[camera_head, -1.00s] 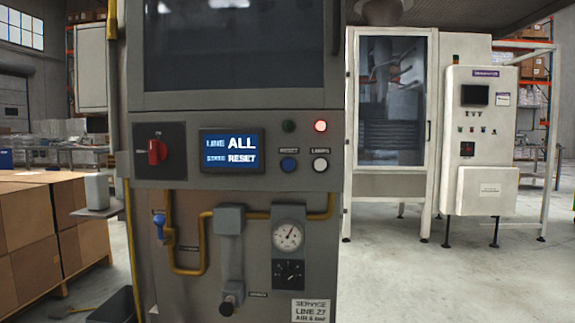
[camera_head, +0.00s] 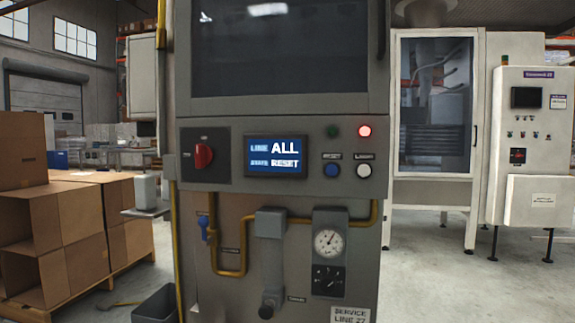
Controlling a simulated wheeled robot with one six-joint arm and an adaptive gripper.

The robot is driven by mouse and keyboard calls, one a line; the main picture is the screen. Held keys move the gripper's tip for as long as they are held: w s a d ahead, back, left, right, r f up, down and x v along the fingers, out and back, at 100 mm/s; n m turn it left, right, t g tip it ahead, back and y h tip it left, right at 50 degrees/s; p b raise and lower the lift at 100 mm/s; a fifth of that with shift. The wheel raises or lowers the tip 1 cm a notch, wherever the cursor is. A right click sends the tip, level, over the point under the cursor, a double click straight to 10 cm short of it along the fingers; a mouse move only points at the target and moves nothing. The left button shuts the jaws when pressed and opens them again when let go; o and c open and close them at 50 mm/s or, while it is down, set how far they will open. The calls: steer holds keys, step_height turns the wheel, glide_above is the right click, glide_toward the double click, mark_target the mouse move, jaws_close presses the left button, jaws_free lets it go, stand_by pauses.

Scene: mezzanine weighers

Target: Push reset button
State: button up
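The blue reset button (camera_head: 331,170) sits on the grey control panel (camera_head: 310,190) of the machine ahead, under a small label. A white button (camera_head: 363,171) is just right of it. Above them are a dark green lamp (camera_head: 333,131) and a lit red lamp (camera_head: 365,131). Left of the buttons, a display (camera_head: 272,158) reads "LINE ALL" and "STATE RESET", slightly blurred. A red rotary switch (camera_head: 204,156) is further left. My gripper is not in the head view.
Below the panel are yellow pipes (camera_head: 230,272), a blue valve handle (camera_head: 204,225) and a gauge (camera_head: 327,242). Stacked cartons (camera_head: 60,240) stand at left, with a dark bin (camera_head: 155,305) on the floor. A white cabinet (camera_head: 535,150) stands at right. Floor (camera_head: 440,285) between is clear.

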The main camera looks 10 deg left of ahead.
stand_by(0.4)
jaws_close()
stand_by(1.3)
